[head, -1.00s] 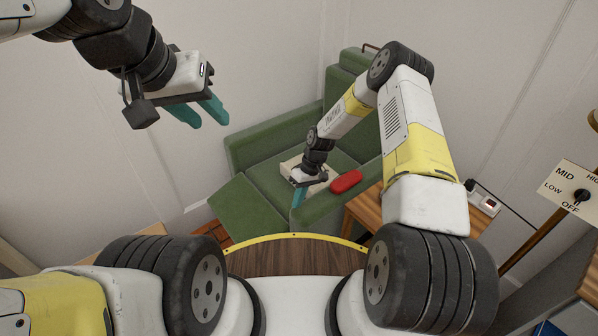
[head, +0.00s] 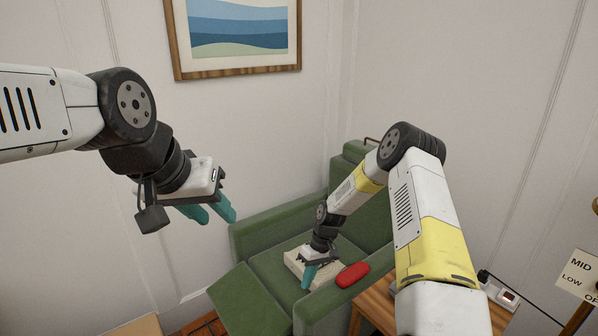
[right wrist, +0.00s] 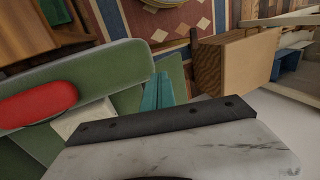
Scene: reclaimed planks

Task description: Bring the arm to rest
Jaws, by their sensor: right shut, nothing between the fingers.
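My left gripper (head: 210,209) hangs in the air at the left of the head view, teal fingers apart and nothing between them. My right gripper (head: 307,278) is over the seat side of the green armchair (head: 262,222), pointing down. Its teal fingers are together and empty. They also show in the right wrist view (right wrist: 158,92). A red rounded object (head: 352,274) lies on the chair's armrest, just right of the right gripper and apart from it. In the right wrist view the red object (right wrist: 38,103) is at the left.
A cream block (head: 291,257) is on the seat, partly hidden by my right gripper. A wooden side table (head: 375,306) stands right of the chair. A framed picture (head: 237,35) hangs on the wall.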

